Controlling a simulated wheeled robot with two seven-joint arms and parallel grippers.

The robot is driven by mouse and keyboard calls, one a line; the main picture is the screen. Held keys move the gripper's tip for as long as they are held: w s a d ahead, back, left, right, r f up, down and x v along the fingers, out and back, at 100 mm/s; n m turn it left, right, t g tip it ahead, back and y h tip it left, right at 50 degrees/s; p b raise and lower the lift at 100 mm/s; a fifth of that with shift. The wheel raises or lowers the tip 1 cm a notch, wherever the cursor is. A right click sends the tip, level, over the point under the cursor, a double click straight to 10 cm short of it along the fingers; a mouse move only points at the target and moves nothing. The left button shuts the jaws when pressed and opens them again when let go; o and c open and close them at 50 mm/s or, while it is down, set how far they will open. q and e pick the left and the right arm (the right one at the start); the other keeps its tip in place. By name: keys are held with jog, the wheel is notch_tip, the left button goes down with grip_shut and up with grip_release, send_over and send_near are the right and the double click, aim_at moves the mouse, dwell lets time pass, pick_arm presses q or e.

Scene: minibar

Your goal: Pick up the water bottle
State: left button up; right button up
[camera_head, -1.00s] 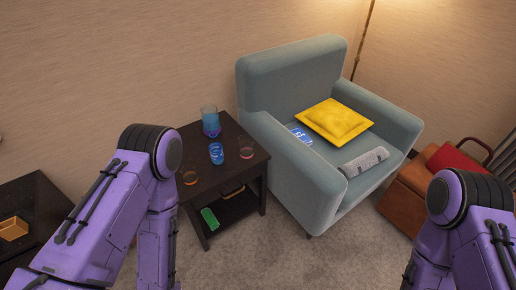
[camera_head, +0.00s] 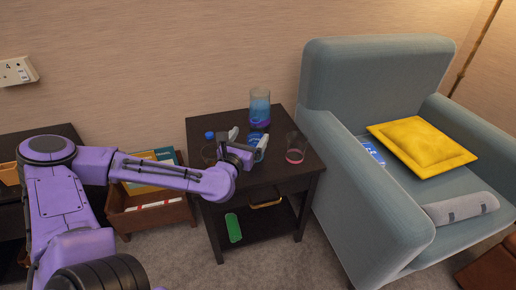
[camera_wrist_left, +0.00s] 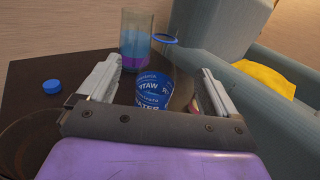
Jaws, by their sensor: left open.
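The water bottle shows in the left wrist view (camera_wrist_left: 152,92) as a blue body with white lettering, between my open fingers. A blue ring shows above and behind it. In the head view the bottle (camera_head: 254,140) is mostly hidden by my left gripper (camera_head: 248,136), which is at the top of the dark side table (camera_head: 210,124). The gripper's fingers (camera_wrist_left: 160,68) stand on either side of the bottle, with gaps showing, and do not appear to press on it. My right gripper is out of view.
A tall glass of blue and purple liquid (camera_head: 259,108) stands behind the bottle. A glass with red liquid (camera_head: 296,150) stands to its right, and a blue cap (camera_head: 210,135) to its left. The armchair (camera_head: 335,150) borders the table's right side.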

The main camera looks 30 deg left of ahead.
aim_at(252, 144)
pick_arm(q)
notch_tip(252, 144, down, 5)
jog(key=shift+f+b, duration=0.2)
jog(key=shift+b, duration=0.6)
jog(key=shift+w+a+r, duration=0.1)
jog(key=shift+w+r, duration=0.1)
jog(key=shift+w, duration=0.25)
jog(key=shift+w+a+r, duration=0.1)
jog(key=shift+w+r, duration=0.1)
jog(key=shift+w, duration=0.25)
jog(key=x, duration=0.5)
jog(key=shift+w+b, duration=0.35)
jog(key=shift+w, duration=0.05)
jog(key=shift+r, duration=0.1)
jog(key=c, duration=1.1)
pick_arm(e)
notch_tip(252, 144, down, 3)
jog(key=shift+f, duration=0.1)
